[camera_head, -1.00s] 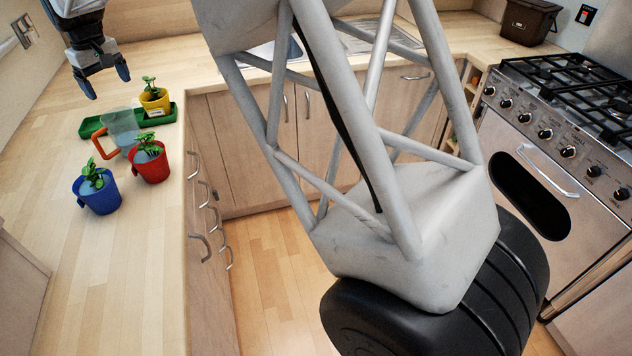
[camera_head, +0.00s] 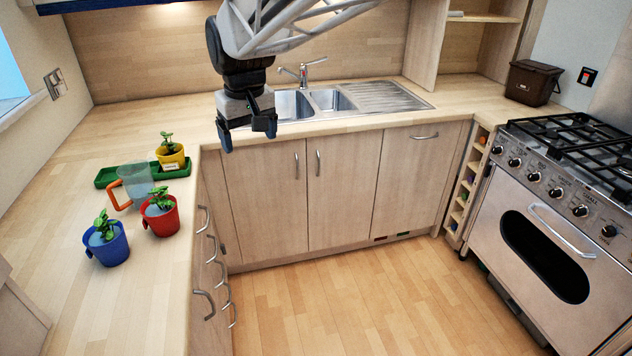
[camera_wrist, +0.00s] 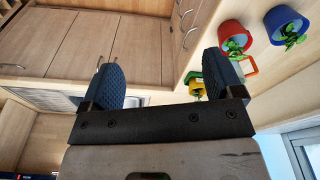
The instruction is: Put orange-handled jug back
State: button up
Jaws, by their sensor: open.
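The orange-handled jug (camera_head: 137,183) is clear and stands on the left worktop, its orange handle on its left side. It is at or beside the green tray (camera_head: 176,173); I cannot tell if its base rests on the tray. My gripper (camera_head: 247,143) is open and empty, in the air near the sink, to the right of the jug and higher. In the wrist view, the orange handle (camera_wrist: 251,66) shows partly behind the right finger, and the jug body is mostly hidden.
A yellow pot (camera_head: 171,158) stands on the green tray. A red pot (camera_head: 161,218) and a blue pot (camera_head: 107,247) with plants stand close in front of the jug. The sink (camera_head: 292,105) lies behind my gripper. The worktop left of the jug is clear.

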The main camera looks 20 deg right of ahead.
jog(key=s+d+f+m, duration=0.1)
jog(key=s+d+f, duration=0.2)
jog(key=s, duration=0.6)
jog(key=s+d+f+m, duration=0.1)
jog(key=s+d+f, duration=0.2)
jog(key=s+d, duration=0.4)
jog(key=s+d+f+m+t, duration=0.1)
jog(key=s+d, duration=0.4)
jog(key=s, duration=0.5)
notch_tip(320, 180, down, 2)
jog(key=shift+s+f+m+h, duration=0.1)
jog(key=shift+s+m+h, duration=0.25)
jog(key=shift+m, duration=0.25)
